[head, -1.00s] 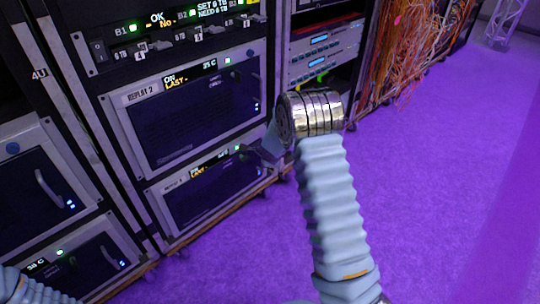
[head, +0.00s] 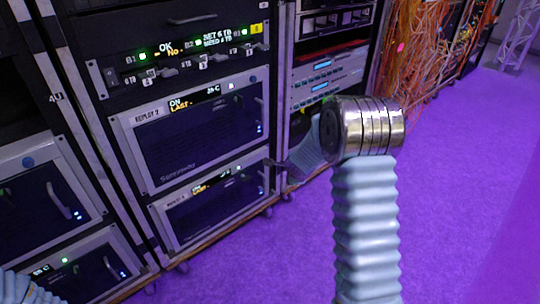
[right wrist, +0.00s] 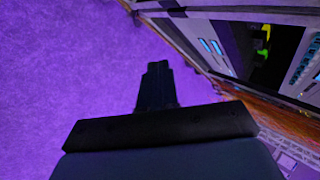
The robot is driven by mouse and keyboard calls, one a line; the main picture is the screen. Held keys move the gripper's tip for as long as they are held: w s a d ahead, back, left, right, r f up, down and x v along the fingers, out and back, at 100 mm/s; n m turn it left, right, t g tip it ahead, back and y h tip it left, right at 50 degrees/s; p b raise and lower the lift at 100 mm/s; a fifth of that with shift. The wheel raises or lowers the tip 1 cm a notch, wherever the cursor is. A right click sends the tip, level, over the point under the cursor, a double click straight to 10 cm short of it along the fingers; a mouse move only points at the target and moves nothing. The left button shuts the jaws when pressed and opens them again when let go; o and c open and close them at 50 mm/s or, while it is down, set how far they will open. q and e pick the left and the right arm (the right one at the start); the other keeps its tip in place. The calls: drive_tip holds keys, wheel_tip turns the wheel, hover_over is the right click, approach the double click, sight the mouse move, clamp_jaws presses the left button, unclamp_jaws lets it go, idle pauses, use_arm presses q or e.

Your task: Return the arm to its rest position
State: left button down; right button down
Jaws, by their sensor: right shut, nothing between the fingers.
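My right arm (head: 365,215) comes up from the bottom of the head view, with a pale blue ribbed sleeve and a shiny metal joint (head: 362,128). Past the joint, its forearm points left toward the rack. The right gripper (head: 277,164) shows small and dark there, in front of the rack's lower right edge; whether it touches cannot be told. In the right wrist view the right gripper (right wrist: 157,70) is shut and empty, with purple floor behind it. Only a bit of my left arm (head: 28,287) shows at the bottom left; its gripper is out of view.
A rack (head: 195,140) with lit replay units stands on the left. A second rack (head: 325,75) and orange cables (head: 420,55) stand behind the right arm. The purple floor (head: 465,190) is clear on the right. A truss (head: 520,35) stands far right.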

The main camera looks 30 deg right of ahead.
drive_tip(key=s+a+f+m+g+y+p, duration=0.1)
drive_tip(key=s+a+f+m+g+y, duration=0.15)
drive_tip(key=s+a+f+m, duration=0.5)
drive_tip(key=s+a+f+m+g+y+p, duration=0.25)
drive_tip(key=s+a+f+m, duration=0.2)
drive_tip(key=a+m, duration=0.55)
drive_tip(key=s+a+f+m+y+p, duration=0.1)
drive_tip(key=s+a+m, duration=0.4)
drive_tip(key=m, duration=1.1)
drive_tip(key=s+a+f+m+g+y+p, duration=0.1)
drive_tip(key=s+a+m, duration=0.5)
drive_tip(key=m, duration=1.1)
drive_tip(key=shift+s+f+g+y, duration=0.25)
drive_tip(key=shift+s+y, duration=0.25)
drive_tip(key=shift+s, duration=1.65)
